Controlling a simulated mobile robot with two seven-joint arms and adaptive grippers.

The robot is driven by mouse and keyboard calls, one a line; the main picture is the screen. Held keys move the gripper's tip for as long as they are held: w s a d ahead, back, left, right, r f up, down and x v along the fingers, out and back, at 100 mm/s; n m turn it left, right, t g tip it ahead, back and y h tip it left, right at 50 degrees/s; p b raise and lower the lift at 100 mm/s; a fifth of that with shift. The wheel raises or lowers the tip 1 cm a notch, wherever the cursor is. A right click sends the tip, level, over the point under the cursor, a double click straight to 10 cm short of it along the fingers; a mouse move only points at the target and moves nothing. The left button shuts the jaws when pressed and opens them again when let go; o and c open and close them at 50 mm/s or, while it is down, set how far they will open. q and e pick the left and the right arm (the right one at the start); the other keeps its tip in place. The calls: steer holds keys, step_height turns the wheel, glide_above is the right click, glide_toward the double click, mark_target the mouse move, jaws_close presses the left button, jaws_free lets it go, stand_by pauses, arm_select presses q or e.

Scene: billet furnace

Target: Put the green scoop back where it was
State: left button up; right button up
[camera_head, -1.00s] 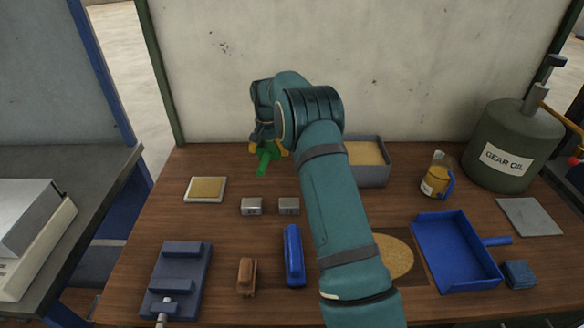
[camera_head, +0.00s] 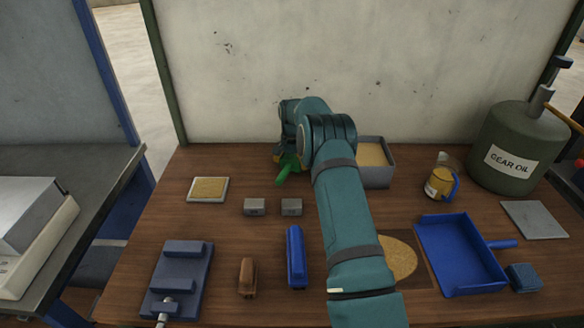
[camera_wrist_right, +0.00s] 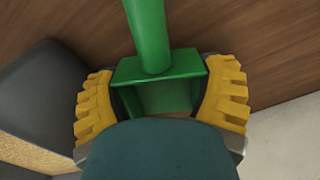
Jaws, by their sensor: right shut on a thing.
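The green scoop (camera_head: 287,168) shows below my right gripper (camera_head: 285,157) in the head view, near the back of the wooden table. In the right wrist view the scoop (camera_wrist_right: 158,65) sits between the two yellow ribbed fingers of my right gripper (camera_wrist_right: 162,95), which is shut on it. Its handle points up in that picture. The arm partly hides the scoop in the head view. The grey bin of sand-coloured material (camera_head: 374,177) is just right of the gripper, partly behind my arm. My left gripper is not in view.
A shallow tray (camera_head: 208,190), two metal blocks (camera_head: 255,207), a brown brush (camera_head: 247,277) and a blue block (camera_head: 296,256) lie on the table (camera_head: 230,235). The wall (camera_head: 320,60) stands behind.

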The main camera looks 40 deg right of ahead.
steer(key=shift+w+f, duration=0.1)
steer(key=shift+f, duration=0.85)
steer(key=o, duration=1.2)
steer(key=shift+f, duration=0.1)
steer(key=shift+c, duration=0.2)
step_height(320, 180, up, 12)
steer(key=p, duration=0.1)
steer(key=shift+r, duration=0.2)
steer(key=shift+f, duration=0.1)
